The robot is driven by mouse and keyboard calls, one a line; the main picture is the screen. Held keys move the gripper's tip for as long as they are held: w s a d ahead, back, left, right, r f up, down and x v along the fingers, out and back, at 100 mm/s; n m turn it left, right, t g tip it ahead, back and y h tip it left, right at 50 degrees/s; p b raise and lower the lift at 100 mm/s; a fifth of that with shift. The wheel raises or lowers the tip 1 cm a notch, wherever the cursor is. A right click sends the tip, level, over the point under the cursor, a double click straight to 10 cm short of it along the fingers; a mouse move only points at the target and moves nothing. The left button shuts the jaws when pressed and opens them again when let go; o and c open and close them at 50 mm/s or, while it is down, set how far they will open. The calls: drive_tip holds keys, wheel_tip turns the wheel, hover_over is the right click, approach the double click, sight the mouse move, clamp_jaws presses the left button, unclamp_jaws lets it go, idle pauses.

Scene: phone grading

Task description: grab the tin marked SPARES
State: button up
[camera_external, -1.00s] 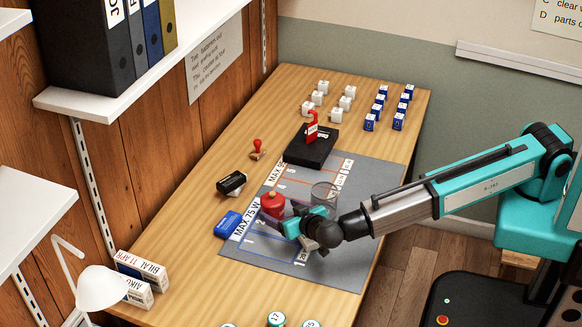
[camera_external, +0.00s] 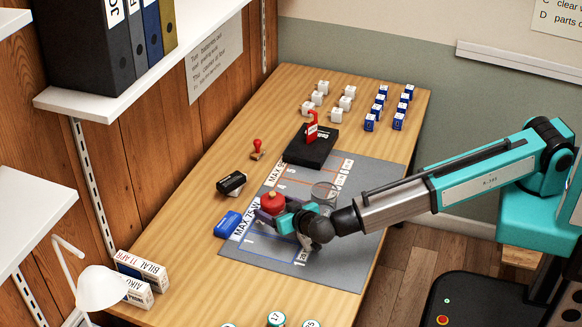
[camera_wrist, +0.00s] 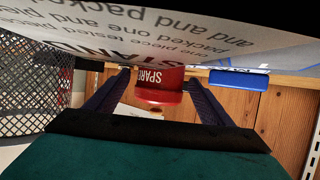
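The red SPARES tin (camera_external: 272,201) stands on the grey mat (camera_external: 340,250) toward its left side. In the wrist view the tin (camera_wrist: 160,92) shows upside down with part of its white lettering readable as "SPAR". My gripper (camera_external: 268,214) is low over the mat at the tin. In the wrist view my gripper's two dark fingers (camera_wrist: 160,80) are spread, one on each side of the tin, with a narrow gap visible on both sides. The fingers hide the tin's lower part in the external view.
A blue box (camera_external: 228,224) lies close to the left of the tin, and a black stamp-like block (camera_external: 231,183) lies behind it. A clear glass (camera_external: 324,193) stands right of the tin. A black slab with a red tag (camera_external: 311,128) is farther back. A dark mesh (camera_wrist: 30,80) shows in the wrist view.

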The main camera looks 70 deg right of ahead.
drive_tip(key=c, duration=1.1)
drive_tip(key=shift+r, duration=0.1)
drive_tip(key=shift+r+b, duration=1.5)
drive_tip(key=shift+r, duration=3.4)
